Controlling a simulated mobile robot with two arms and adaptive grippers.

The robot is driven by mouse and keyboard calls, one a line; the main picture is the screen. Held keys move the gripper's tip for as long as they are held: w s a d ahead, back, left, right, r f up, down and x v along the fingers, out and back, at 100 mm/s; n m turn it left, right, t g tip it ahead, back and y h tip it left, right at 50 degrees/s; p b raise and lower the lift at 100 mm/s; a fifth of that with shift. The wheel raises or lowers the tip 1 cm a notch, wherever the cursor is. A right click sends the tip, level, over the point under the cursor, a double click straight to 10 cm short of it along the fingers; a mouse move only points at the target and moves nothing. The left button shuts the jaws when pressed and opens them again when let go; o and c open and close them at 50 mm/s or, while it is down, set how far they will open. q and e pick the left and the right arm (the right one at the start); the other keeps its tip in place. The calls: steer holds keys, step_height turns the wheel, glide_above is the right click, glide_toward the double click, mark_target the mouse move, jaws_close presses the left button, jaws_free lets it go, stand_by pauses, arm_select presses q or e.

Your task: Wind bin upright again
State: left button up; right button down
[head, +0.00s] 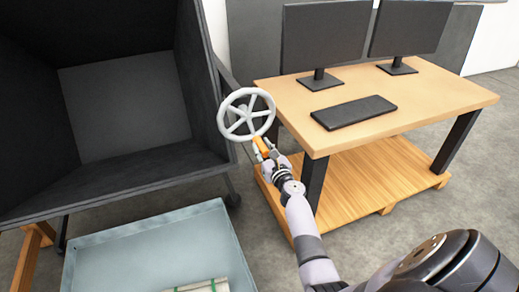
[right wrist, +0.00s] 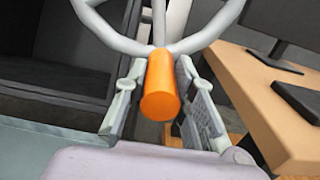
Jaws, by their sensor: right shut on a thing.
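The bin (head: 192,80) is a large dark grey container at the left of the head view. It is tilted, with its open mouth facing me, and I see no contents in it. A light grey spoked handwheel (head: 247,113) stands beside the bin's right side; its spokes also show in the right wrist view (right wrist: 160,48). An orange handle (right wrist: 160,88) sticks out from the wheel's lower rim. My right gripper (head: 266,149) is shut on this handle, one finger on each side of it. My left gripper is not in view.
A wooden table (head: 440,92) with two monitors and a black keyboard (head: 354,112) stands close to the right of the wheel, with a wooden lower shelf. A grey-blue open tray (head: 150,232) sits in front of the bin, holding pale bundles with green bands.

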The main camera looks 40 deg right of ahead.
steer(key=shift+s+d+r+p, duration=1)
steer(key=shift+d+r+p, duration=2.95)
steer(key=shift+r, duration=0.75)
steer(key=w+a+r+p, duration=0.1)
steer(key=a+r+p, duration=0.2)
steer(key=r+p, duration=0.8)
steer(key=shift+a+r+p, duration=0.4)
steer(key=shift+p, duration=0.35)
